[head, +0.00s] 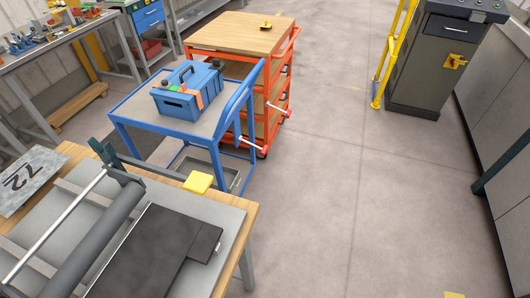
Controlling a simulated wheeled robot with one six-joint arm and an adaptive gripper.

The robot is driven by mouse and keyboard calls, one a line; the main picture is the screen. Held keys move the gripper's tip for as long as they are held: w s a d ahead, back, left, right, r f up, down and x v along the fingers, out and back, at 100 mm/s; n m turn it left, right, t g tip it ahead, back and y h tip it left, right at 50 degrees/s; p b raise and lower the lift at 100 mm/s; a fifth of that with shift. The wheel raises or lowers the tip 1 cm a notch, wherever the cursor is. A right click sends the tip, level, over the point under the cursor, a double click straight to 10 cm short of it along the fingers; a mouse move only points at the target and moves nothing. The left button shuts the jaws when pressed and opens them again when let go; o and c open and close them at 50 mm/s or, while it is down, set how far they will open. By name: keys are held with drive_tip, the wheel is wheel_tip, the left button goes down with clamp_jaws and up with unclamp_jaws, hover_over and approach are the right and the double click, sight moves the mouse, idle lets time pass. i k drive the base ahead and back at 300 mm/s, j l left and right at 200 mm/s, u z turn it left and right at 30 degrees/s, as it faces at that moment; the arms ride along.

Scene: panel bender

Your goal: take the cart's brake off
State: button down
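Two carts stand in the head view. The blue cart (150,124) has a grey top with a blue toolbox (188,92) on it and a blue push handle at its right end. A pale lever with a red tip (252,145) sticks out at its right side, below the handle. Behind it is an orange cart (267,135) with a wooden top. A similar pale lever (279,110) sticks out at that cart's right side. I cannot tell from the levers' positions whether either brake is on. The wheels are mostly hidden. My gripper is not in view.
A wooden bench (248,222) with a roller (97,240) and a yellow block (198,182) fills the lower left. Workbenches (55,58) line the upper left. A dark cabinet (425,75) and yellow rail (390,60) stand upper right. Floor (350,190) right of the carts is clear.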

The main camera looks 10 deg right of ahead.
sight(265, 148)
drive_tip(key=i+l+u, duration=0.25)
drive_tip(key=i+l, duration=0.25)
drive_tip(key=i+l+u, duration=0.15)
drive_tip(key=l, duration=0.3)
drive_tip(key=i+l+u, duration=0.1)
drive_tip(key=i+l, duration=0.2)
drive_tip(key=i+l+u, duration=0.15)
drive_tip(key=l, duration=0.3)
drive_tip(key=i+l+u, duration=0.1)
drive_tip(key=i+l, duration=0.15)
drive_tip(key=l, duration=0.15)
